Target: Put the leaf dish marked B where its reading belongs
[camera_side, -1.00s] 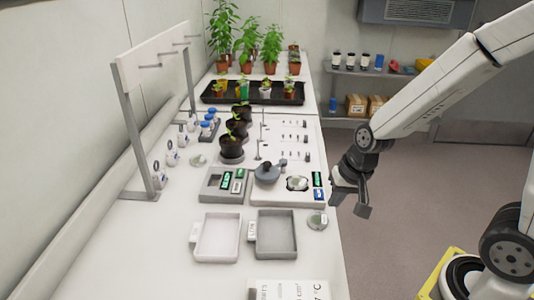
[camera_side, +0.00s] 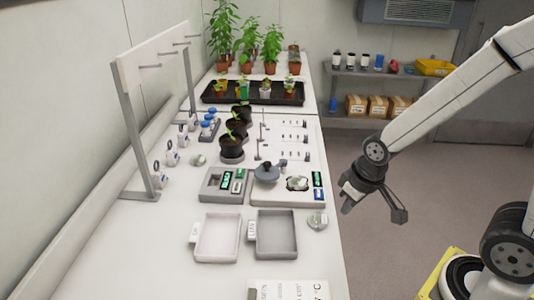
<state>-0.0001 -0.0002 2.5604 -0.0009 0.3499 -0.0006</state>
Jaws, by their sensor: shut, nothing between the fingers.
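Several small round leaf dishes are in view. One dish (camera_side: 317,221) lies on the white bench to the right of the grey tray (camera_side: 294,246). Another dish (camera_side: 298,184) sits on the white instrument (camera_side: 270,199) with the small displays. A third dish (camera_side: 198,160) lies farther back on the left. The lettering is too small to tell which dish is marked B. My gripper (camera_side: 347,205) is shut and empty. In the picture it appears to the right of the bench edge, apart from every dish. A pale tray (camera_side: 232,257) stands left of the grey one.
A printed card (camera_side: 288,291) lies at the front of the bench. A grey device with green displays (camera_side: 210,194), dark pots (camera_side: 231,149) and a hook rack (camera_side: 151,55) stand farther back. A black plant tray (camera_side: 211,95) is behind them. The front left bench is clear.

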